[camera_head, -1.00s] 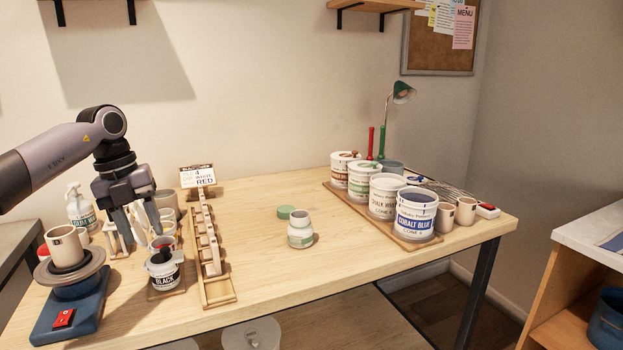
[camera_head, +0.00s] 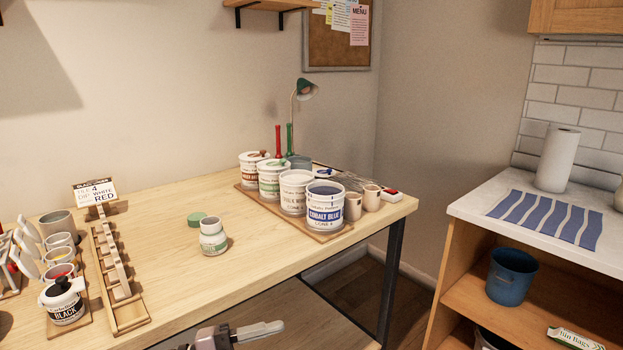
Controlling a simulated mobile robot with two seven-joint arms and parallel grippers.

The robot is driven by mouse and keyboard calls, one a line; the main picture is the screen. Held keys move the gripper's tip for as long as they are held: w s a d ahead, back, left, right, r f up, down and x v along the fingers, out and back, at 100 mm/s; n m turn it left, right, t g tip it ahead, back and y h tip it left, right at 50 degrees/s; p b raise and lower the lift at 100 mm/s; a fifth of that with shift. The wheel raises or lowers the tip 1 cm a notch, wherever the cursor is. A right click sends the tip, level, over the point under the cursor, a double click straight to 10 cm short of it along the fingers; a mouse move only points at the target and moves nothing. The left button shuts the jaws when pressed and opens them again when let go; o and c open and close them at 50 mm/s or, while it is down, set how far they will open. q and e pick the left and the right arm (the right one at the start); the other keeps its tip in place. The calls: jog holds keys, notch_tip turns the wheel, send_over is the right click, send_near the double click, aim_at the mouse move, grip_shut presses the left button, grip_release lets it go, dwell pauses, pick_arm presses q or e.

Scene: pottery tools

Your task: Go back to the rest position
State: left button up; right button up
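Part of a grey gripper (camera_head: 235,337) shows at the bottom edge, left of centre, below the table's front edge. It is probably my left gripper, though its arm is cut off. One light grey finger points right; the rest is cropped, so its opening is unclear. It is apart from everything on the table. My other gripper is out of view.
The wooden table (camera_head: 165,213) holds a black glaze jar (camera_head: 65,303), a wooden rack (camera_head: 122,290), an open small jar (camera_head: 212,237), its green lid (camera_head: 196,219) and large glaze tubs (camera_head: 325,212). A white-topped counter (camera_head: 480,212) stands right.

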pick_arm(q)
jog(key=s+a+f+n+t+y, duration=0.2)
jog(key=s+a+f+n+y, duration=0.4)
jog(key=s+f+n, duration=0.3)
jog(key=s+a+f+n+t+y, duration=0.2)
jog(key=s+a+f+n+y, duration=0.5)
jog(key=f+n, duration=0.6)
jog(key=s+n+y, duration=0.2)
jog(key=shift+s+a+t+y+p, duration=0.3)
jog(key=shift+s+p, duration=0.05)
